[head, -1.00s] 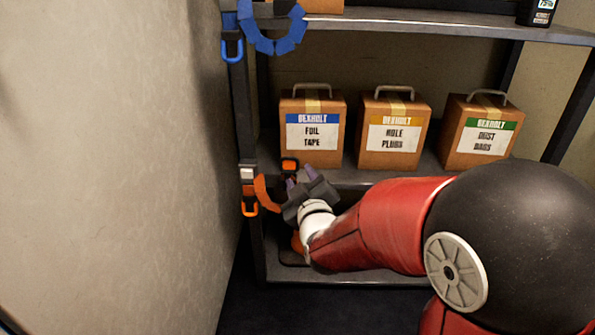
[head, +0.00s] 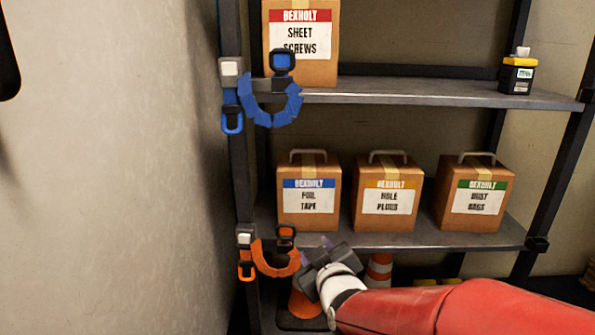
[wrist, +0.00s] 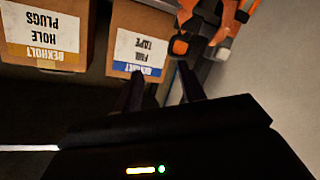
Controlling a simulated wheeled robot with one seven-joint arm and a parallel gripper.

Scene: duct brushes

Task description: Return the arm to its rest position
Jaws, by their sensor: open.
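My gripper (head: 318,247) is at the front of the shelf's lower board in the head view, just right of an orange curved band (head: 276,262). Its two fingers are apart and nothing shows between them. In the wrist view the dark fingers (wrist: 161,88) point toward the foil tape box (wrist: 139,42) and are spread with a gap. My red and white arm (head: 410,308) reaches in from the lower right. I cannot tell whether the gripper touches the band.
The metal shelf (head: 400,92) holds several cardboard boxes, including the hole plugs box (head: 387,200). A blue band (head: 270,112) hangs on the left post. Traffic cones (head: 379,270) stand below. A pale wall (head: 110,170) closes the left side.

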